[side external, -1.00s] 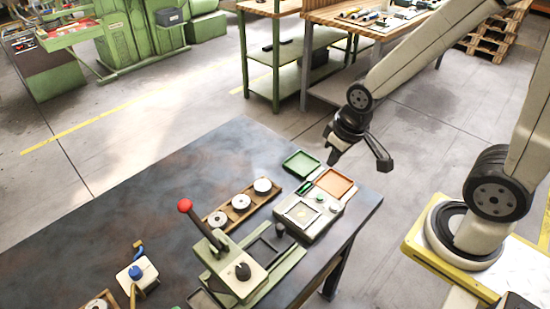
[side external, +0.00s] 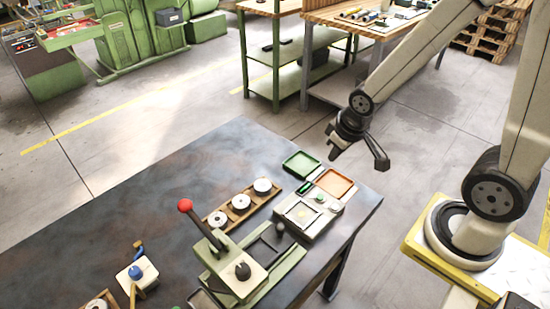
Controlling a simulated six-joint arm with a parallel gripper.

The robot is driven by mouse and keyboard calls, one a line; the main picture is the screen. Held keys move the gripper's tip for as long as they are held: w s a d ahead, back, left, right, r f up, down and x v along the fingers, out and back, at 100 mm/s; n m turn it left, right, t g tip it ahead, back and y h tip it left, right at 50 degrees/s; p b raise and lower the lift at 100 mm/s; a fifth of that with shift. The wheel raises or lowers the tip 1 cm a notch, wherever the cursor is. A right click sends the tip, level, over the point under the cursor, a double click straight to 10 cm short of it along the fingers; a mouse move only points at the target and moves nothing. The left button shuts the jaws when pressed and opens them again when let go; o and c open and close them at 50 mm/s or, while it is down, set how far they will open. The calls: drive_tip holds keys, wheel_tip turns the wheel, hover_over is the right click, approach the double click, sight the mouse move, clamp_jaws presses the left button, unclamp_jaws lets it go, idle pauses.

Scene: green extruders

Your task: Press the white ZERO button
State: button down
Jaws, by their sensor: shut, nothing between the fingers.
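The bench scale (side external: 316,223) is a pale box with a square weighing plate (side external: 301,212), near the right edge of the dark table. A small dark display with green (side external: 305,187) and a green button (side external: 320,198) sit along its back right side. A small pale spot (side external: 336,207) at its right end may be the white ZERO button; its label is too small to read. My gripper (side external: 335,155) is shut and empty, pointing down in the air above and beyond the scale, apart from it.
A green tray (side external: 288,172) and an orange tray (side external: 347,193) lie behind the scale. A wooden rack with several pale discs (side external: 251,193) stands to its left. A green press (side external: 210,249) with a red-knobbed lever (side external: 185,205) stands in front. The table's back left is clear.

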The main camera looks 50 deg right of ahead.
drive_tip(key=w+d+f+t, duration=0.2)
drive_tip(key=d+f, duration=0.4)
drive_tip(key=d, duration=0.1)
drive_tip(key=m+t+y, duration=0.2)
drive_tip(key=y, duration=0.4)
hover_over(338, 207)
drive_tip(key=shift+a+f, duration=0.1)
drive_tip(key=shift+f, duration=2.4)
drive_tip(key=shift+f, duration=0.15)
drive_tip(key=shift+f, duration=4.25)
drive_tip(key=shift+f, duration=0.8)
drive_tip(key=shift+r, duration=0.8)
